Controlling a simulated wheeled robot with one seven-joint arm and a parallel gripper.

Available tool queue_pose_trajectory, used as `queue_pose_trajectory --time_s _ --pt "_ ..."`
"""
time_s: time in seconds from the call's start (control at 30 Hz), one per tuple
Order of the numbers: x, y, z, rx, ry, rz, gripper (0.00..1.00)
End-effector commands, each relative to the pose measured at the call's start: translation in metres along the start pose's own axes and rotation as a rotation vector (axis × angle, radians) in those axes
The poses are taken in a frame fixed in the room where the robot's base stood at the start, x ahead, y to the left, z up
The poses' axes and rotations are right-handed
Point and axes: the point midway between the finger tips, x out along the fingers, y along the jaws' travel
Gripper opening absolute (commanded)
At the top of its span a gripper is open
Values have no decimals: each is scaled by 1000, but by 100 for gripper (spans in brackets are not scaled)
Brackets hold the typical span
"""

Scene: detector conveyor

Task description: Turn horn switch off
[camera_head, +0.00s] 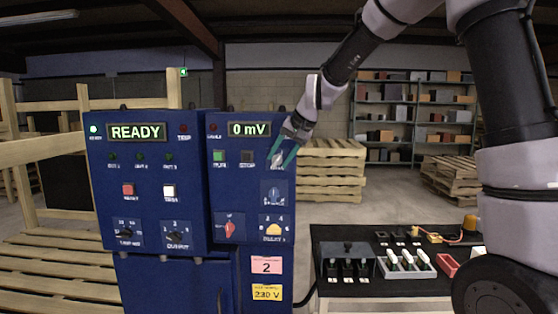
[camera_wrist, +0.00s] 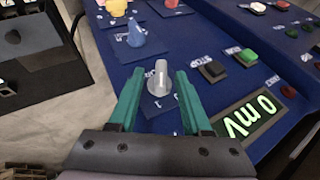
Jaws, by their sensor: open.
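A grey knob-like switch (camera_wrist: 160,80) stands on the blue cabinet's right panel (camera_head: 217,185). In the wrist view it appears between the two green fingertips of my gripper (camera_wrist: 159,74), with a gap on each side. The gripper is open. In the head view my gripper (camera_head: 283,154) is at the panel's upper right, below the "0 mV" display (camera_head: 249,129), and partly covers the switch. The label at the switch is too blurred or hidden to read, so I cannot tell its marked positions. Contact with the panel cannot be told.
Green (camera_head: 219,156) and black (camera_head: 247,158) buttons sit left of the switch. A blue knob (camera_head: 273,195), a red knob (camera_head: 229,229) and a yellow knob (camera_head: 273,230) are below. The left panel shows "READY" (camera_head: 136,132). A black table (camera_head: 330,247) with parts stands at right.

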Motion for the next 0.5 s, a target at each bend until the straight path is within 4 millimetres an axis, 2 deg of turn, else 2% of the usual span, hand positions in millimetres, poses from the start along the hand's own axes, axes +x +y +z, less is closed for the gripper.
queue_pose_trajectory --time_s 0.13,0.43,0.5 --pt "11 0 0 0 -1 0 49" --pt "12 0 0 -1 0 0 49" --pt "12 0 0 -1 0 0 22"
